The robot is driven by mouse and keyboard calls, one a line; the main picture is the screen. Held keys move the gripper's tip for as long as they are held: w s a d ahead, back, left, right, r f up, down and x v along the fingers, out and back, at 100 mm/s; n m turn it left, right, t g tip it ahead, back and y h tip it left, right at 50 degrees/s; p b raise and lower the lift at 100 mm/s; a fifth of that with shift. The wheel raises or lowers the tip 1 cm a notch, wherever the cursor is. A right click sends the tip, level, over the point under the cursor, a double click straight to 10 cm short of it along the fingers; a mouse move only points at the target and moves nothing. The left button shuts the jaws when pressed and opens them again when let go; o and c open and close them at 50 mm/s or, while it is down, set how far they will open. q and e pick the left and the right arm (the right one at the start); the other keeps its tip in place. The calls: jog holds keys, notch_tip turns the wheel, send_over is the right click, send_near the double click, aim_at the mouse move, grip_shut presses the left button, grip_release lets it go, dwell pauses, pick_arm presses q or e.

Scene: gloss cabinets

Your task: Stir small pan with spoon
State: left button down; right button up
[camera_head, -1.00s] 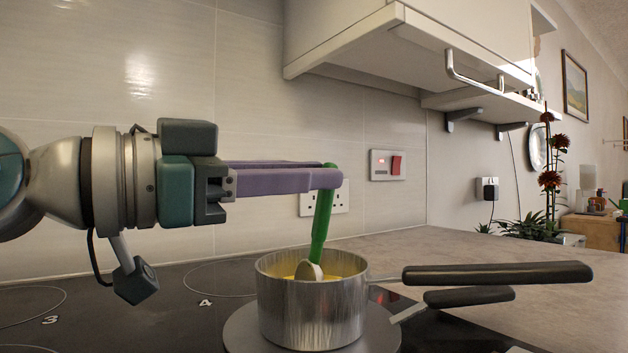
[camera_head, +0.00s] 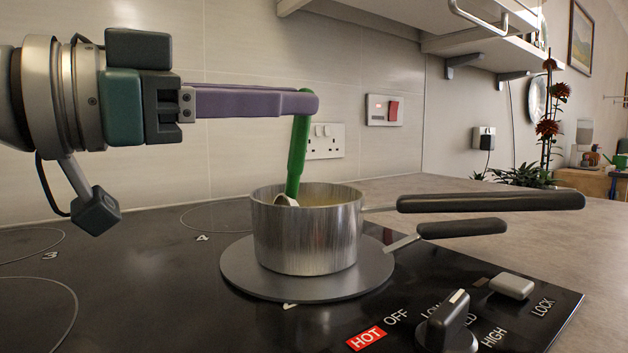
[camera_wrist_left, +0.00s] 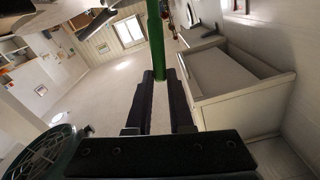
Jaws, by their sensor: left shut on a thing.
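The small steel pan (camera_head: 306,238) stands upright on a round grey plate (camera_head: 240,272) on the black hob, its long black handle (camera_head: 490,202) pointing right. Pale yellow contents (camera_head: 325,196) show just inside the rim. The green-handled spoon (camera_head: 298,155) dips into the pan near its left side, tilted slightly, with its light bowl (camera_head: 285,200) partly hidden by the rim. My left gripper (camera_head: 304,103) is shut on the top of the spoon's handle, above the pan. In the left wrist view the green handle (camera_wrist_left: 155,40) stands between the dark fingers. My right gripper is not in view.
A second black handle (camera_head: 462,228) belongs to the plate under the pan. Hob knobs (camera_head: 446,322) and a red HOT label (camera_head: 366,338) are at the front right. Wall cupboards (camera_head: 400,25) hang above. The hob's left side is clear.

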pick_arm(q)
jog(key=shift+w+d+f+b, duration=0.15)
jog(key=shift+w+d+b, duration=0.1)
jog(key=shift+d, duration=0.3)
jog(key=shift+w+d+f+b, duration=0.1)
jog(key=shift+w+d+b, duration=0.15)
jog(key=shift+d, duration=0.25)
jog(key=shift+w+a+b, duration=0.1)
jog(key=shift+b, duration=0.2)
jog(key=shift+w+a+r, duration=0.1)
jog(key=shift+a+r, duration=0.05)
jog(key=shift+r, duration=0.15)
notch_tip(320, 180, up, 9)
jog(key=p, duration=0.7)
jog(key=shift+f, duration=0.1)
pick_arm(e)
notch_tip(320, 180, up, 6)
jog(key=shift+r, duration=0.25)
pick_arm(q)
jog(key=shift+f, duration=0.1)
